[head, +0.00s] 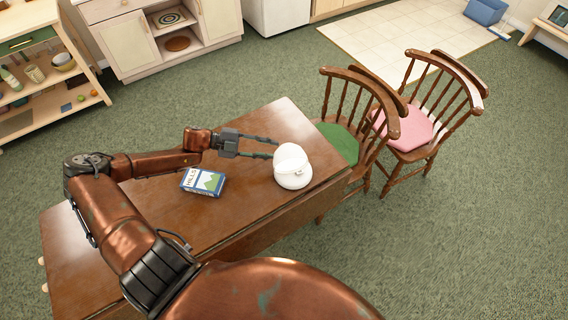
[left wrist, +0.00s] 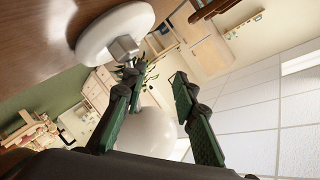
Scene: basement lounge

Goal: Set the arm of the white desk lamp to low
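The white desk lamp stands near the right end of the brown table (head: 240,125). Its rounded head (head: 290,157) overlaps its round base (head: 293,181) as seen from above, so its arm is hidden. My left gripper (head: 276,148) reaches in from the left with its two fingers apart, just beside the lamp head. In the left wrist view, the fingers (left wrist: 156,76) are spread. The white head (left wrist: 150,133) shows behind and between them, and the base (left wrist: 98,34) with a grey block is at upper left. Contact cannot be told. My right gripper is not in view.
The table's far edge is clear.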

